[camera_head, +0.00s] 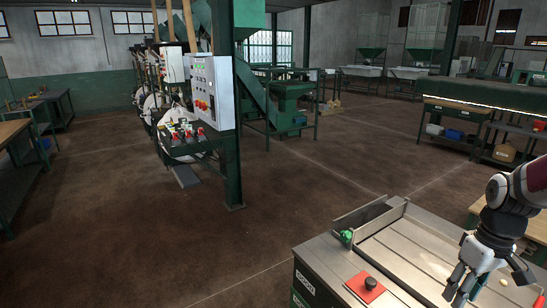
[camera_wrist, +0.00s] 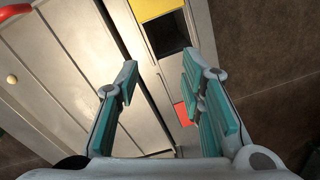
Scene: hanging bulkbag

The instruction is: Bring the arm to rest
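My gripper (camera_head: 490,284) is at the lower right in the head view, over the right part of a grey-topped machine table (camera_head: 415,250). The arm comes in from the right edge and the fingers point down. The metal top and edge of the machine and the dark floor show beyond the fingers. The height of the gripper above the top is hard to tell.
The table carries a red plate with a black knob (camera_head: 370,284) and a green knob (camera_head: 346,236). A green post (camera_head: 231,120) with a control panel (camera_head: 212,92) stands left of centre. Workbenches line the sides. The brown floor (camera_head: 320,180) between is open.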

